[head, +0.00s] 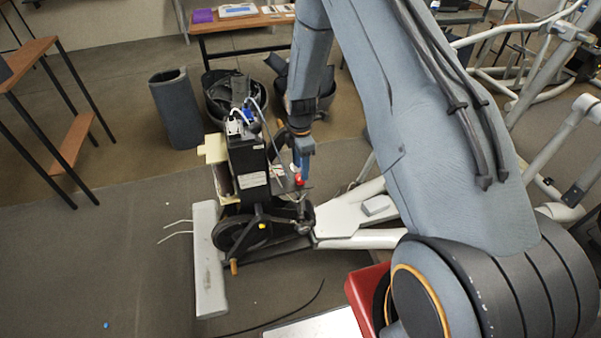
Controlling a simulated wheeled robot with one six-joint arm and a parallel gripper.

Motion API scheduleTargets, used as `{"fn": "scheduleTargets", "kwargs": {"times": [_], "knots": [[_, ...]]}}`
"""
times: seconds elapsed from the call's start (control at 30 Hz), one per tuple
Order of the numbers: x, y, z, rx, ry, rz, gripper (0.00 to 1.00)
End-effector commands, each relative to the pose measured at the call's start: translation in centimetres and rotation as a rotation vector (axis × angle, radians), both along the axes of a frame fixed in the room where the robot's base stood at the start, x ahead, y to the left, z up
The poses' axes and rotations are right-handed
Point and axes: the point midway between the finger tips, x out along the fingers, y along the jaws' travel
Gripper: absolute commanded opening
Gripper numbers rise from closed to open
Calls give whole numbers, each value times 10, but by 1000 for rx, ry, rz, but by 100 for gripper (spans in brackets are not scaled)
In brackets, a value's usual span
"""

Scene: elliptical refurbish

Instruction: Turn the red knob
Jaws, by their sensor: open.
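A small red part (299,181), which looks like the red knob, shows on the right side of the black machine unit (247,165). My arm reaches over from the right and comes down from above. My gripper (301,172) is at the arm's lower end, pointing down at the red knob. It is open and very close to the knob. I cannot tell if the fingers touch it or stand around it. The fingertips are small, and part of the knob may be hidden by them.
The machine has a black flywheel (238,234), a white base bar (209,262) and loose cables. Dark bins (222,98) and a grey cylinder (177,108) stand behind it. A wooden shelf (65,155) is at the left, and white frame tubes (550,75) are at the right. Front-left floor is mostly clear.

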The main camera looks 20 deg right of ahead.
Motion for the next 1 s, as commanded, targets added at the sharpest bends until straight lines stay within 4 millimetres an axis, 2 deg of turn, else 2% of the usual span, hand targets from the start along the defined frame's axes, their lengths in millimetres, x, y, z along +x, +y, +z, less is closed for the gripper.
{"fn": "scheduleTargets", "kwargs": {"times": [0.13,0.33,0.73,1.0], "knots": [[-2,0,-20,0,3,-1,51],[-1,0,-38,0,1,-1,51],[0,0,-43,0,0,-2,51],[0,0,-43,0,0,-2,10]]}}
